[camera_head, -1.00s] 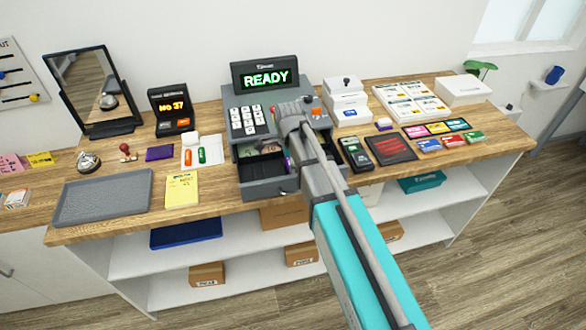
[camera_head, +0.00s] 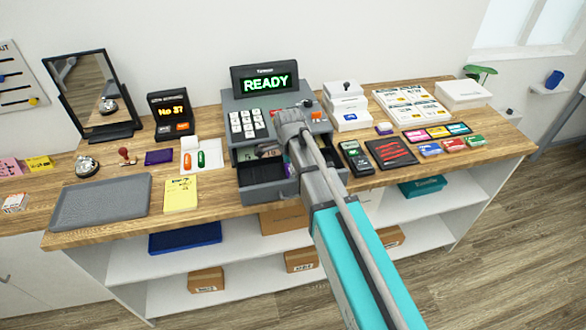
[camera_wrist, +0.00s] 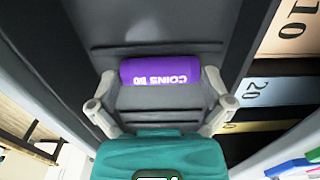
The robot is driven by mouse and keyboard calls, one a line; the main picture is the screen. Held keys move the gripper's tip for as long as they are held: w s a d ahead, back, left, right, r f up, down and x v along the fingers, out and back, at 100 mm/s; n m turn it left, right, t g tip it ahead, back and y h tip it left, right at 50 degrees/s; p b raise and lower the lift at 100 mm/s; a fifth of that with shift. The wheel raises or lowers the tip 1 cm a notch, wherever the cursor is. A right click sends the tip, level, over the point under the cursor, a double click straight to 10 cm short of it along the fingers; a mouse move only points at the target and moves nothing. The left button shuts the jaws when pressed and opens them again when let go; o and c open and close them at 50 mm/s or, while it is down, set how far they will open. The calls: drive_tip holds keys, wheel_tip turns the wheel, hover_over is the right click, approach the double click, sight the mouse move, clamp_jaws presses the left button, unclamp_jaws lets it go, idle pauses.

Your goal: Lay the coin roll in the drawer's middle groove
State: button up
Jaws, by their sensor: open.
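The purple coin roll (camera_wrist: 160,71), marked with white lettering, lies crosswise on the dark ridged floor of the cash drawer (camera_wrist: 150,24) in the wrist view. My gripper (camera_wrist: 158,79) is open, with one pale fingertip beyond each end of the roll and a visible gap on both sides. Thin dark ridges run parallel to the roll; I cannot tell for certain which groove it lies in. In the head view, the pulled-out drawer (camera_head: 262,194) sits below the register, and my arm hides its right part and most of the gripper.
Banknote compartments (camera_wrist: 272,90) lie to the right in the wrist view. The register (camera_head: 247,122) stands behind the drawer. A card terminal (camera_head: 355,158) and a dark mat (camera_head: 391,152) are to the right on the counter. A grey tray (camera_head: 101,203) and a yellow notepad (camera_head: 181,194) are to the left.

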drive_tip(key=shift+r, duration=0.15)
wheel_tip(320, 180, up, 12)
drive_tip(key=p, duration=1.2)
idle(0.9)
drive_tip(key=s+d+n, duration=0.7)
drive_tip(key=d, duration=0.3)
drive_tip(key=s+d+n, duration=0.6)
drive_tip(key=d+n, duration=0.1)
drive_tip(key=d, duration=0.3)
drive_tip(key=shift+s+d+n, duration=0.3)
drive_tip(key=shift+s+n, duration=0.05)
drive_tip(key=shift+n, duration=0.05)
idle(0.5)
